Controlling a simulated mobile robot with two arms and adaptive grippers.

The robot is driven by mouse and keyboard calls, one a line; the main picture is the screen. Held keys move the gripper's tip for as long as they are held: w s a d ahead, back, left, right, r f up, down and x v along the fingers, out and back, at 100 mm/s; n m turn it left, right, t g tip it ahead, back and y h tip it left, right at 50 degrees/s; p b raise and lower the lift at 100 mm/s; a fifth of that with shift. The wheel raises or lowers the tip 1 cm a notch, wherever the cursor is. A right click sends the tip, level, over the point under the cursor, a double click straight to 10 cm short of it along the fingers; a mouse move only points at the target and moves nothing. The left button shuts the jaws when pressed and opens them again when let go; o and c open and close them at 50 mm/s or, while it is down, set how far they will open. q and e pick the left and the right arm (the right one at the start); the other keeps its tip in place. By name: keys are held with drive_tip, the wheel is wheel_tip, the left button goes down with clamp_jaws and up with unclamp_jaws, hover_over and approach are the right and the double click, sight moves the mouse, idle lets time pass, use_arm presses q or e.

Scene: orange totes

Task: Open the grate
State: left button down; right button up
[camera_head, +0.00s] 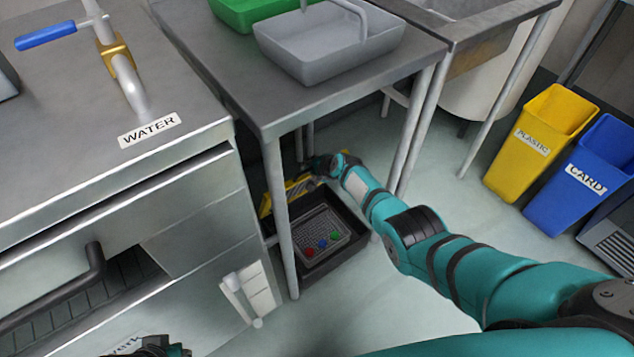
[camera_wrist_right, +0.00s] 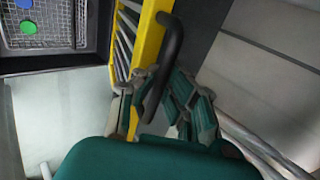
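The grate (camera_head: 299,186) is a yellow frame with grey bars, standing tilted up at the back of a dark floor box under the metal table. It also shows in the right wrist view (camera_wrist_right: 150,40), with a black curved handle (camera_wrist_right: 172,45) on its edge. My right gripper (camera_head: 320,164) is at the grate; in the right wrist view its fingers (camera_wrist_right: 163,95) lie on both sides of the handle and appear closed on it. The handle is partly hidden by the fingers. My left gripper (camera_head: 160,346) shows only in part at the bottom edge of the head view.
The dark box (camera_head: 345,252) holds a wire basket (camera_head: 318,226) with red, blue and green round pieces. A table leg (camera_head: 281,215) stands in front of it. A metal counter with drawers (camera_head: 185,200) is to the left. Yellow (camera_head: 545,130) and blue (camera_head: 590,180) bins stand right.

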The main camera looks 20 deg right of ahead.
drive_tip(key=shift+o, duration=1.1)
drive_tip(key=shift+s+d+f, duration=0.15)
drive_tip(key=shift+d+f, duration=0.05)
drive_tip(key=o, duration=0.4)
drive_tip(key=shift+s+r, duration=0.25)
drive_tip(key=shift+s, duration=0.1)
drive_tip(key=shift+c, duration=0.2)
drive_tip(key=v, duration=1.1)
drive_tip(key=shift+s, duration=0.35)
drive_tip(key=shift+d+r, duration=0.1)
drive_tip(key=shift+r, duration=0.05)
